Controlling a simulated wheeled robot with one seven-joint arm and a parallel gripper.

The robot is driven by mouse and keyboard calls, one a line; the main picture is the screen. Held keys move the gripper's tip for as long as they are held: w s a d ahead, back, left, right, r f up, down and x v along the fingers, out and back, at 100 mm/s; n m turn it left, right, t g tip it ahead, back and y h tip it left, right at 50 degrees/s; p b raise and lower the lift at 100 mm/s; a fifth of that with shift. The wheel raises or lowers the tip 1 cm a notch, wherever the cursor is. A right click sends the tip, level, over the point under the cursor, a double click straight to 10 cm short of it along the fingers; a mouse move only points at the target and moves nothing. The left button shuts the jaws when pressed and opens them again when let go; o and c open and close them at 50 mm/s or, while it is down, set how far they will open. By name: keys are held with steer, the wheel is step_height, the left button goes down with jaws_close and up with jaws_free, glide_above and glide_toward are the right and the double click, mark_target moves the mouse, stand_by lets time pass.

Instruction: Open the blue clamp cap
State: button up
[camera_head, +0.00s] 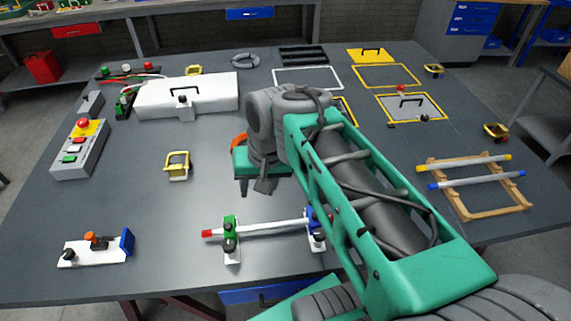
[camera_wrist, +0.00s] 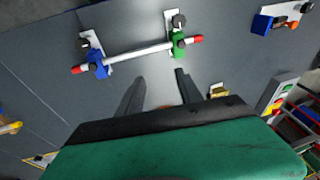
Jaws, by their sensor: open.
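The blue clamp (camera_head: 314,219) stands at the front middle of the table, partly hidden by my arm. In the wrist view the blue clamp (camera_wrist: 97,64) is at the upper left, on a white base with a black knob. A white rod (camera_head: 270,226) with red ends runs through it and through the green clamp (camera_head: 231,230). The blue cap appears to lie over the rod, but its exact state is too small to tell. My gripper (camera_wrist: 159,76) is open and empty, apart from the rod and both clamps. In the head view my gripper (camera_head: 254,188) is behind the rod.
A white block with a blue plate (camera_head: 127,242) sits at the front left. A yellow clamp-like part (camera_head: 177,165) lies left of my gripper. A control box (camera_head: 80,150) and a white case (camera_head: 205,92) stand further back. A wooden rack (camera_head: 490,205) is at right.

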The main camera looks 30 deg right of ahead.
steer(key=w+d+f+m+g+y+b, duration=0.25)
steer(key=d+f+m, duration=0.25)
steer(key=d+m, duration=0.3)
steer(key=m+g+b, duration=0.2)
steer(key=m, duration=0.1)
glide_toward(315, 217)
steer(key=shift+t+y, duration=0.25)
steer(key=shift+y, duration=0.2)
steer(key=f+b, duration=0.1)
steer(key=f, duration=0.1)
steer(key=f+b, duration=0.4)
steer(key=f, duration=0.1)
steer(key=shift+s+a, duration=0.3)
steer(key=shift+a, duration=0.1)
steer(key=shift+s+a+f, duration=0.1)
steer(key=shift+a+f, duration=0.1)
steer(key=shift+f, duration=0.1)
steer(key=shift+r, duration=0.1)
steer(key=shift+c, duration=0.5)
jaws_close()
